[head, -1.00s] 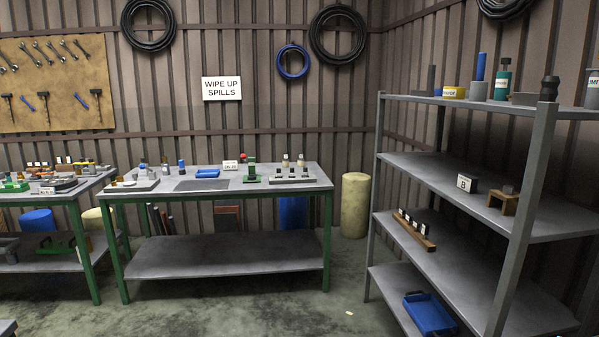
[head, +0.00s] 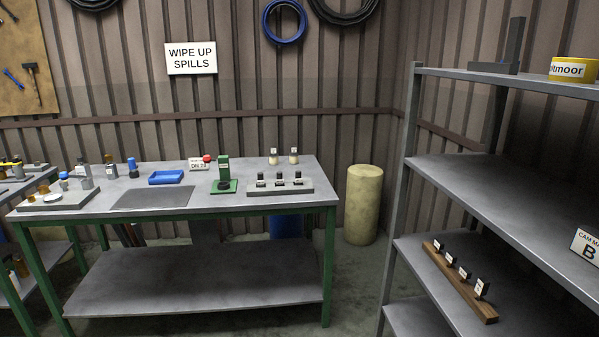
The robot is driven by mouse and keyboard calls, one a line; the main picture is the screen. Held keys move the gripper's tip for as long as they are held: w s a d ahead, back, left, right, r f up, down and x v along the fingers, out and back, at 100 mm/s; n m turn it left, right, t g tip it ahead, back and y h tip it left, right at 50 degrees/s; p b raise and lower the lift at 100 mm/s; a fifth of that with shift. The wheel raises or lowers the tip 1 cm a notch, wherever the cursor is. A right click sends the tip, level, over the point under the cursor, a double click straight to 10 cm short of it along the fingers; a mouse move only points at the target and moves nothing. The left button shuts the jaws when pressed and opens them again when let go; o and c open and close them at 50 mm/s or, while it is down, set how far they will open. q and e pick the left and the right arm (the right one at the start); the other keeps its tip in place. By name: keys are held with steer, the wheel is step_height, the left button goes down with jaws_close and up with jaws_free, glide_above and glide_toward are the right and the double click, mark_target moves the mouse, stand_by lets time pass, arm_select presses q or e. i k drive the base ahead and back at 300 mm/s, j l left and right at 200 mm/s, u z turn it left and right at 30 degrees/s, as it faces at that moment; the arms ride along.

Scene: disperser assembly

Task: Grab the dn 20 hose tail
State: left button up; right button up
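I cannot pick out the dn 20 hose tail for certain. A small white sign (head: 198,164) on the green-legged workbench (head: 225,205) seems to read "DN 20". A grey block (head: 262,191) at the bench's right front holds three small dark pieces (head: 280,181) with labels too small to read. Two pale pieces with white tags (head: 283,157) stand behind it. A wooden rack (head: 471,302) on the right shelf holds several dark pieces with white tags, also unreadable. Neither of my grippers is in view.
The bench also carries a green stand (head: 224,176), a blue tray (head: 167,178), a dark mat (head: 152,197) and a grey tray of small parts (head: 58,204) at left. Metal shelving (head: 478,192) stands at right. A yellowish cylinder (head: 363,205) stands on the floor between them.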

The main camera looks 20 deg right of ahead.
mark_target(280, 181)
steer(key=i+l+z, duration=0.1)
steer(key=i, duration=0.35)
steer(key=i+l, duration=0.25)
steer(key=i, duration=0.2)
steer(key=i+l+z, duration=0.15)
steer(key=i, duration=0.35)
